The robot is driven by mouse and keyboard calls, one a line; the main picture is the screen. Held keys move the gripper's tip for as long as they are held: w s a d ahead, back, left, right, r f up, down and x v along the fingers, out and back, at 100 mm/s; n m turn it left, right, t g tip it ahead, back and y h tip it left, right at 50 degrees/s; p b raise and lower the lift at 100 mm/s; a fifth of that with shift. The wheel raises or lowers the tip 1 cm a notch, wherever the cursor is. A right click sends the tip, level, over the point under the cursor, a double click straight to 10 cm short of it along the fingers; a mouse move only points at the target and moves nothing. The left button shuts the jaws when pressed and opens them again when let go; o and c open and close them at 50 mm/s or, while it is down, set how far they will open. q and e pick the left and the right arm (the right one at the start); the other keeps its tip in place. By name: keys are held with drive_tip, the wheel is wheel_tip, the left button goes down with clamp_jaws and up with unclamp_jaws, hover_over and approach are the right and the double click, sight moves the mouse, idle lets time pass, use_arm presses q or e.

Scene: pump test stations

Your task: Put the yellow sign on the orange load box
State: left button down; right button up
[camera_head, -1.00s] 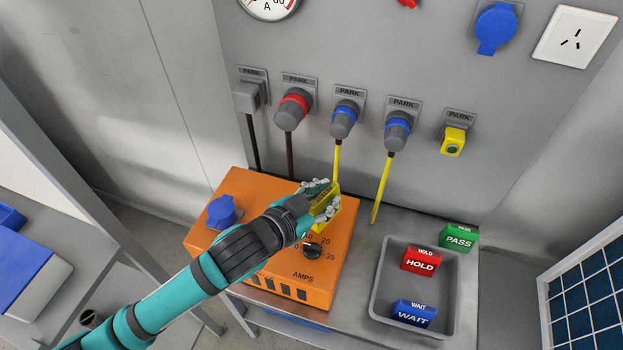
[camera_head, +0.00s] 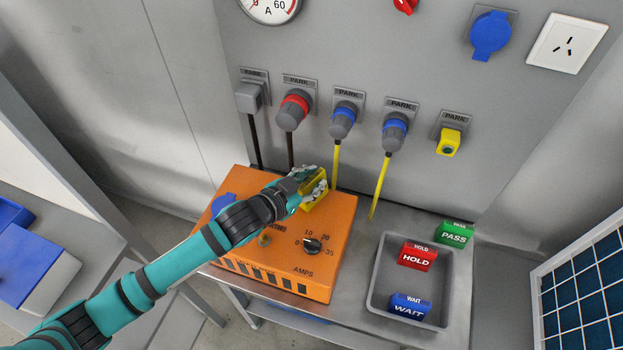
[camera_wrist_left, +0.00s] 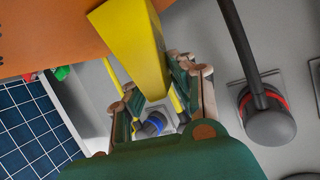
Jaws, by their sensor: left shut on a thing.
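The yellow sign (camera_head: 314,193) is in my left gripper (camera_head: 312,184), over the back right part of the orange load box (camera_head: 325,257) in the head view. In the left wrist view the yellow sign (camera_wrist_left: 135,45) stands between the fingers of the left gripper (camera_wrist_left: 160,95), and part of the orange load box (camera_wrist_left: 45,35) is at the top left. I cannot tell whether the sign touches the box top. My left arm hides part of the box top and its blue socket. My right gripper is not in view.
A grey tray (camera_head: 380,300) right of the box holds a red HOLD sign (camera_head: 417,256) and a blue WAIT sign (camera_head: 410,306). A green PASS sign (camera_head: 454,234) is at its back right corner. Parked plugs with hanging cables line the panel behind the box.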

use_arm(q)
drive_tip(key=shift+f, duration=0.15)
drive_tip(key=c, duration=1.1)
unclamp_jaws()
drive_tip(key=shift+r, duration=0.25)
drive_tip(key=shift+s+a, duration=0.25)
drive_tip(key=shift+a, duration=0.05)
drive_tip(key=b+v, duration=0.2)
drive_tip(key=v, duration=0.9)
drive_tip(key=shift+s+r, duration=0.15)
